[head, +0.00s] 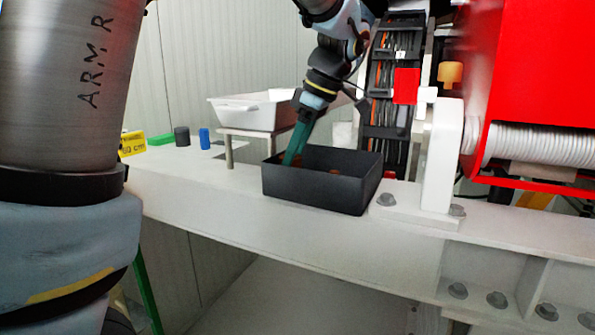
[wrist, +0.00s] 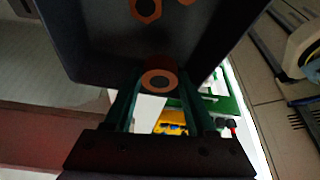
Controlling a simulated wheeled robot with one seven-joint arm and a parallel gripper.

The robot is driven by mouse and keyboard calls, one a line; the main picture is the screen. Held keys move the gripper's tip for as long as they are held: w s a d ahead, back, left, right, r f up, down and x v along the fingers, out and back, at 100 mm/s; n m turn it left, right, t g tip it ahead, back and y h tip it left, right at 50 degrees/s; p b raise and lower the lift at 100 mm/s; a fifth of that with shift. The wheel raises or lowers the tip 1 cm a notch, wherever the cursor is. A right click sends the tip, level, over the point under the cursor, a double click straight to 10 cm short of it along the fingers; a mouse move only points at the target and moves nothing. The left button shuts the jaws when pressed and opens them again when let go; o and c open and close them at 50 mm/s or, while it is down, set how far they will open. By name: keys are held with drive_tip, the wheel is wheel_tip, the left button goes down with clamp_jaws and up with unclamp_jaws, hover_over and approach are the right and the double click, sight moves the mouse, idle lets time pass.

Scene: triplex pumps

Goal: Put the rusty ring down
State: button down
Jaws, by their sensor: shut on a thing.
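The rusty ring (wrist: 158,71) is a thick orange-brown ring with a dark hole, between the tips of my two green fingers in the wrist view. My gripper (wrist: 157,80) is shut on it. In the head view my gripper (head: 291,158) points down into the black open box (head: 315,190), its tips inside the left part, partly behind the rim. The box wall also shows in the wrist view (wrist: 85,50). I cannot tell whether the ring touches the box floor.
A rusty hex nut (wrist: 146,18) lies in the box, with another rusty piece beside it. A white tray (head: 235,112) stands on a raised stand behind the box. A dark cylinder (head: 182,136) and a blue cylinder (head: 204,138) stand on the white beam (head: 210,180). A white upright bracket (head: 440,160) is at right.

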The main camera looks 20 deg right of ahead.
sight(300, 158)
drive_tip(key=shift+f, duration=2.1)
drive_tip(key=shift+c, duration=1.1)
unclamp_jaws()
drive_tip(key=shift+f, duration=0.1)
drive_tip(key=v, duration=0.7)
drive_tip(key=shift+r, duration=0.4)
